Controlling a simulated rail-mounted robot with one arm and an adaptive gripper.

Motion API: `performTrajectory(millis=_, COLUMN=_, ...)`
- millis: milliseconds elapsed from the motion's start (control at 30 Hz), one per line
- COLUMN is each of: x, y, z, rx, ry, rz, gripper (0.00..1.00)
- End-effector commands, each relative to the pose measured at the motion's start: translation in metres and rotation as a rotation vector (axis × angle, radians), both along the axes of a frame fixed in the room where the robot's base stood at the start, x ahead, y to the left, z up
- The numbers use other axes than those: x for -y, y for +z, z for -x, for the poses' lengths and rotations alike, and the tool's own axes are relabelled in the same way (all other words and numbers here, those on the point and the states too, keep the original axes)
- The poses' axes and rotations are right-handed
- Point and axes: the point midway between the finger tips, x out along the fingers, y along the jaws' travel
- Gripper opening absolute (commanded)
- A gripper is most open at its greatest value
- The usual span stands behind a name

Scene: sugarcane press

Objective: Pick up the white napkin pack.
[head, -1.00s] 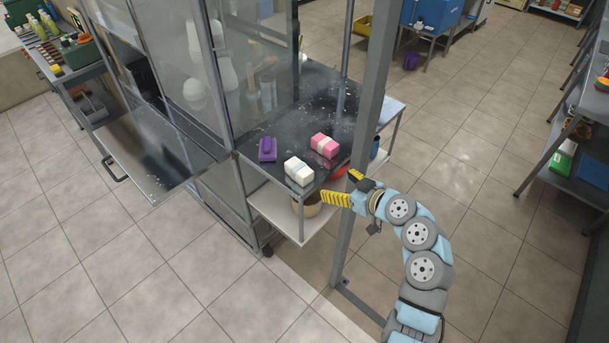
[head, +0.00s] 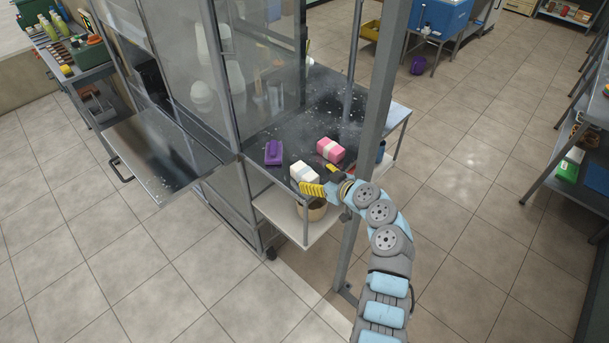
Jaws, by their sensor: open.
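The white napkin pack (head: 304,171) lies near the front corner of the dark metal table (head: 285,135) of the press, a pale band around its middle. My gripper (head: 320,180) is open, with yellow fingers. In the picture, one finger overlaps the near right edge of the pack and the other is at its right, near the pink pack. I cannot tell whether a finger touches the white pack.
A pink pack (head: 330,150) lies just behind and to the right. A purple object (head: 274,152) lies to the left. A grey post (head: 378,95) rises close to my arm. A lower shelf holds a brown bowl (head: 314,211). Glass panels (head: 255,70) stand behind.

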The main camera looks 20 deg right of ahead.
Motion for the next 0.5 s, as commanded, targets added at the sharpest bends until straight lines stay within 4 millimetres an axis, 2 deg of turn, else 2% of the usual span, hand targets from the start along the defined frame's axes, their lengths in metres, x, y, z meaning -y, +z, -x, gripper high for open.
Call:
performTrajectory(millis=267, x=-0.004, y=-0.004, z=-0.008, rx=0.0, ry=-0.001, rz=0.0, gripper=0.87)
performTrajectory(millis=500, x=-0.013, y=-0.015, z=-0.025, rx=-0.001, ry=0.001, rz=-0.001, gripper=0.87)
